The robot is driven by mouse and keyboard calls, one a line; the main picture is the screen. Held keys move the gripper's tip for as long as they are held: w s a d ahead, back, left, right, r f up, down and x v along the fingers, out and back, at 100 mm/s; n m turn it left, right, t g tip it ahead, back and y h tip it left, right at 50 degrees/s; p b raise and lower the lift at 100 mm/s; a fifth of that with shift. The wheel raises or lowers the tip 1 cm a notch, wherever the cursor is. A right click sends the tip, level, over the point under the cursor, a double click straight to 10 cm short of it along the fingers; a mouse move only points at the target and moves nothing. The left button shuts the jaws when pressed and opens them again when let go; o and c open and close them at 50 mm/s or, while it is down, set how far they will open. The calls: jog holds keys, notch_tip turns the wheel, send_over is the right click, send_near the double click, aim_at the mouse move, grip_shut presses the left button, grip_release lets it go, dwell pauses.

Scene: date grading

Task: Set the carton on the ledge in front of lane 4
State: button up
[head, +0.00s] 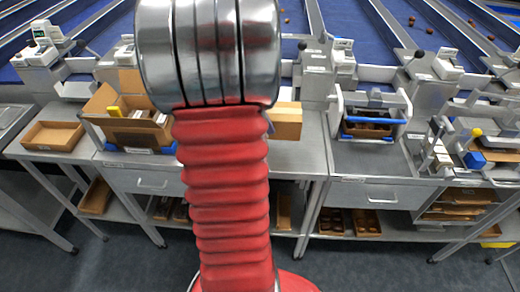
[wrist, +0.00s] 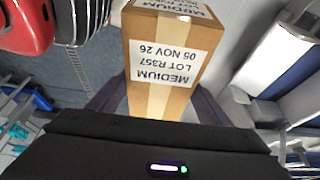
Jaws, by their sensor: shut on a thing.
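In the wrist view a brown carton (wrist: 145,28) has a pale tape strip and a white label, upside down in this view, reading MEDIUM, LOT R357, 05 NOV 26. My gripper (wrist: 157,98) is shut on it, with a dark finger on each side. In the head view my red and silver arm hides the gripper. A light brown box (head: 287,122) shows just right of the arm; I cannot tell whether it is the held carton. A steel ledge (head: 312,150) runs along the front of the blue lanes. I cannot read lane numbers.
In the head view, an open carton (head: 98,103) and a shallow tray (head: 52,136) stand on the left bench. A blue-framed fixture (head: 373,122) and a yellow-knobbed device (head: 476,132) stand to the right. Trays sit on lower shelves. Grey floor (head: 345,265) lies in front.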

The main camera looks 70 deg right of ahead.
jog(key=shift+w, duration=0.15)
jog(key=shift+f, duration=0.1)
jog(key=shift+f, duration=3)
jog(key=shift+f, duration=1.85)
jog(key=shift+f, duration=0.1)
